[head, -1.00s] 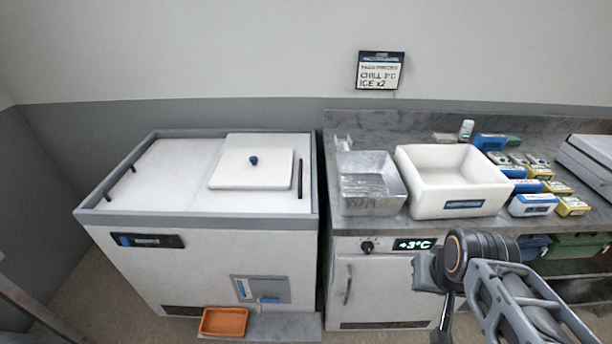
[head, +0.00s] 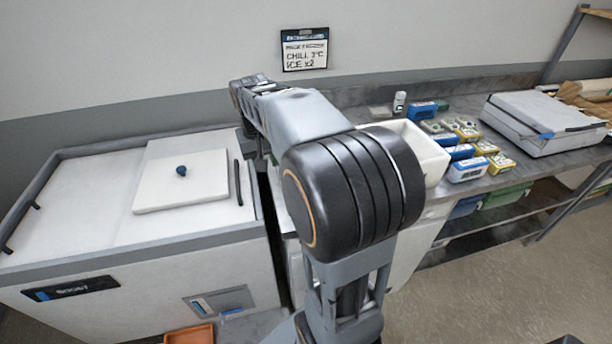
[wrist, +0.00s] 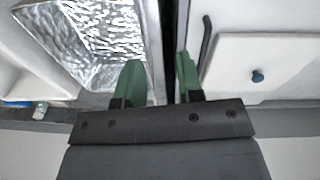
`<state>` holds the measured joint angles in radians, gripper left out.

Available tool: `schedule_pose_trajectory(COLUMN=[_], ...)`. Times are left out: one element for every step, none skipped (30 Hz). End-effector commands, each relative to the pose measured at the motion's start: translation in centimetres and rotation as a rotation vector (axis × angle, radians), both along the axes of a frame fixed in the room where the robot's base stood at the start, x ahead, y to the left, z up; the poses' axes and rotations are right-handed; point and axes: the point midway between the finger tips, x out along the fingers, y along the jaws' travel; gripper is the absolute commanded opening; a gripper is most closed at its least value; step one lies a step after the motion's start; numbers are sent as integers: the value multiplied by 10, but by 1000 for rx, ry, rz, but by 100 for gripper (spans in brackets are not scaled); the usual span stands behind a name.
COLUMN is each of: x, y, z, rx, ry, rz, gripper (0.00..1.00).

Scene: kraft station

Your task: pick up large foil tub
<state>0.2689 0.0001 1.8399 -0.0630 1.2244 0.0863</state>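The large foil tub (wrist: 95,40) shows in the wrist view at the upper left, with a crinkled shiny inside and a pale rim. In the head view my arm hides it. My gripper (wrist: 158,62) has two green fingers standing apart with nothing between them. In the wrist view its fingers lie beside the tub, over the dark gap between the counter and the white freezer. I cannot tell its height above the tub. In the head view the fingers are hidden behind my arm.
The white freezer (head: 140,270) with a loose lid panel (head: 180,180) stands at left. A white foam box (head: 432,150) is partly behind my arm. Several blue and yellow packs (head: 468,168) and a grey case (head: 540,122) stand to its right. An orange tray (head: 190,335) lies low in front.

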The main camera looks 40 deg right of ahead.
Motion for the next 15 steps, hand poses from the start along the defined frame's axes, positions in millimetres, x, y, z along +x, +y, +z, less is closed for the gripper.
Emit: schedule_pose_trajectory(x=[10,15,20,23,26,28,30,31,32,32,32,31,31,31,31], y=[-12,-18,-25,-30,-35,-40,-43,-46,-49,-50,-52,-53,-53,-54,-55], z=[0,0,0,0,0,-2,-4,-7,-12,-17,-22,-30,-35,-41,-48], rx=[2,3,4,4,5,5,6,7,7,7,7,7,7,7,7], ry=[24,35,48,56,64,73,77,82,87,90,91,93,92,93,91], rz=[-27,-42,-58,-69,-80,-91,-97,-102,-109,-112,-114,-115,-116,-116,-116], gripper=[34,34,34,34,34,34,34,34,34,34,34,34,34,34,34])
